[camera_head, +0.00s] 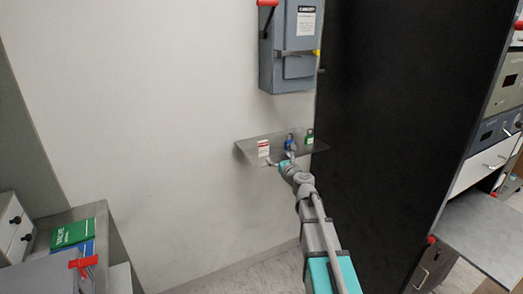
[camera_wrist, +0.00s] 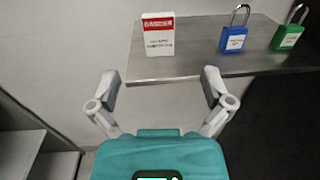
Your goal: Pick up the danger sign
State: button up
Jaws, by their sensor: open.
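The danger sign (camera_wrist: 158,36) is a small white card with a red top band. It stands upright near the front edge of a grey metal wall shelf (camera_wrist: 190,66); in the head view the sign (camera_head: 263,148) is toward the shelf's left end. My gripper (camera_wrist: 161,84) is open and empty. Its two fingers are spread in front of the shelf edge, and the sign lies ahead, between their lines and apart from them. In the head view my gripper (camera_head: 281,163) is at the shelf's front edge, just right of the sign.
A blue padlock (camera_wrist: 233,38) and a green padlock (camera_wrist: 287,37) stand right of the sign on the shelf. A grey switch box (camera_head: 290,48) with a red handle hangs above. A black panel (camera_head: 400,110) borders the right. Bare shelf lies between sign and blue padlock.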

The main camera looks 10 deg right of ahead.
aim_at(264, 144)
jog(key=x, duration=0.7)
jog(key=shift+w+a, duration=0.1)
jog(key=shift+w, duration=0.25)
jog(key=shift+w+a, duration=0.15)
jog(key=shift+w, duration=0.25)
jog(key=shift+w, duration=0.1)
jog(key=shift+x, duration=2.5)
jog(key=shift+a+f, duration=0.1)
jog(key=shift+c, duration=0.3)
jog(key=c, duration=0.8)
